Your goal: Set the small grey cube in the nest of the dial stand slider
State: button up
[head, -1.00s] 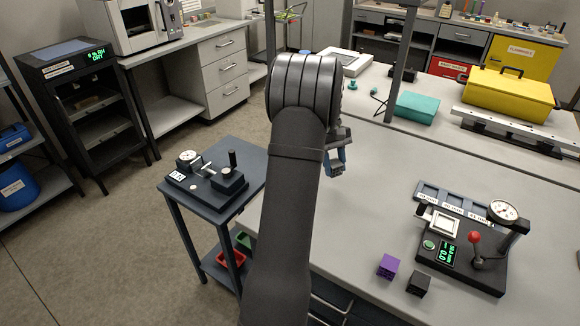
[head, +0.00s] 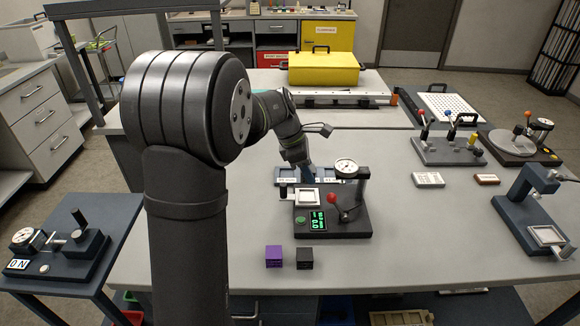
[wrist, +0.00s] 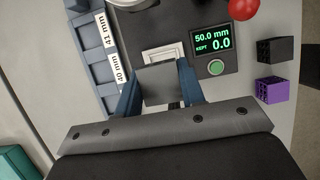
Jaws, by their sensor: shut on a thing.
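My gripper (wrist: 160,92) has blue fingers shut on the small grey cube (wrist: 162,84), which shows as a plain grey square in the wrist view. The dial stand (head: 352,222) has a dark base, a round dial, a red-knobbed lever, a green button and a lit display reading 50.0 mm and 0.0 in the wrist view. Its slider nest, a pale square frame (head: 307,198), also shows in the wrist view (wrist: 164,53), just beyond the cube and partly hidden by it. In the head view my gripper (head: 307,171) is behind the nest; the cube cannot be made out there.
A blue labelled rack (head: 288,176) lies behind the stand; its labels read 40 mm and 41 mm in the wrist view. A purple cube (head: 273,256) and a black cube (head: 304,257) sit in front of the stand. Bare table lies right of the stand.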

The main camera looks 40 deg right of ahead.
jog(key=shift+f, duration=2.55)
jog(key=o, duration=0.4)
jog(key=shift+c, duration=0.2)
jog(key=c, duration=0.3)
jog(key=shift+s+f, duration=0.1)
